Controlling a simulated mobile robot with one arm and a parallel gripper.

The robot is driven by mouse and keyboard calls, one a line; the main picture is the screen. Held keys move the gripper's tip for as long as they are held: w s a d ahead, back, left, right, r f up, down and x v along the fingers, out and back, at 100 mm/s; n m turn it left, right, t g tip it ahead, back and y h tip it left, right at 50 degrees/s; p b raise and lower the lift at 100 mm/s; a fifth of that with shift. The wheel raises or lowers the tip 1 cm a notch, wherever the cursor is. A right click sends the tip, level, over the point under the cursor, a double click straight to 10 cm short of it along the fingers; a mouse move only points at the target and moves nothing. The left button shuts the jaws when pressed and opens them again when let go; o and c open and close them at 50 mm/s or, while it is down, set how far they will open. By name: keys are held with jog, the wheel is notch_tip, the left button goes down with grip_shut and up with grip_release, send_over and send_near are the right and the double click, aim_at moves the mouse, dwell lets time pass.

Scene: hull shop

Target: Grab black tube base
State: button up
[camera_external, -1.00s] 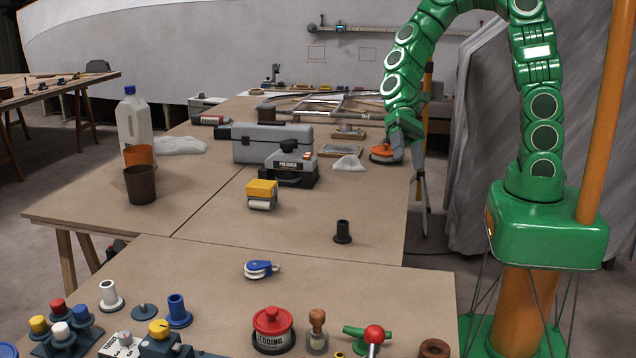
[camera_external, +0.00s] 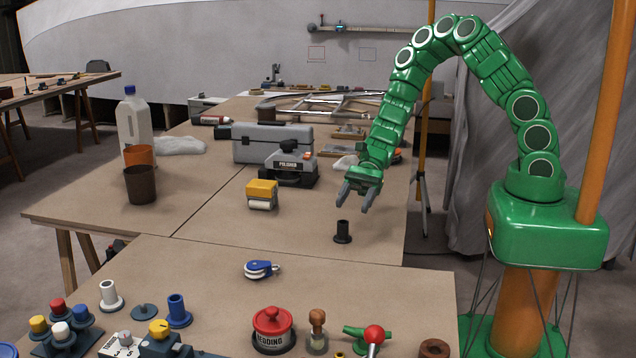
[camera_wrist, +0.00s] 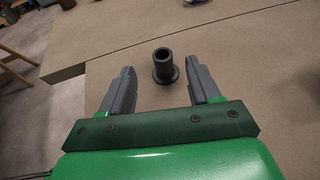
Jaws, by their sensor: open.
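The black tube base (camera_external: 342,232) is a short dark tube on a wider round foot. It stands upright on the brown bench near its right side. My gripper (camera_external: 357,199) is open and empty, above and slightly to the right of the tube base. In the wrist view the tube base (camera_wrist: 163,66) shows between and beyond my two fingers (camera_wrist: 163,88), apart from both, with its open top facing the camera.
A yellow block with a white roller (camera_external: 262,195) and a grey polisher (camera_external: 290,170) stand to the left. A blue pulley (camera_external: 261,269) lies nearer the front. The bench around the tube base is clear. The bench's right edge (camera_external: 405,225) is close by.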

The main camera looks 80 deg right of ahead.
aim_at(342, 240)
jog(key=shift+w+d+f+m, duration=0.2)
jog(key=shift+f+m, duration=0.2)
jog(key=shift+f, duration=0.15)
jog(key=shift+a+f, duration=0.1)
jog(key=shift+a, duration=0.05)
jog(key=shift+x, duration=3.7)
jog(key=c, duration=1.1)
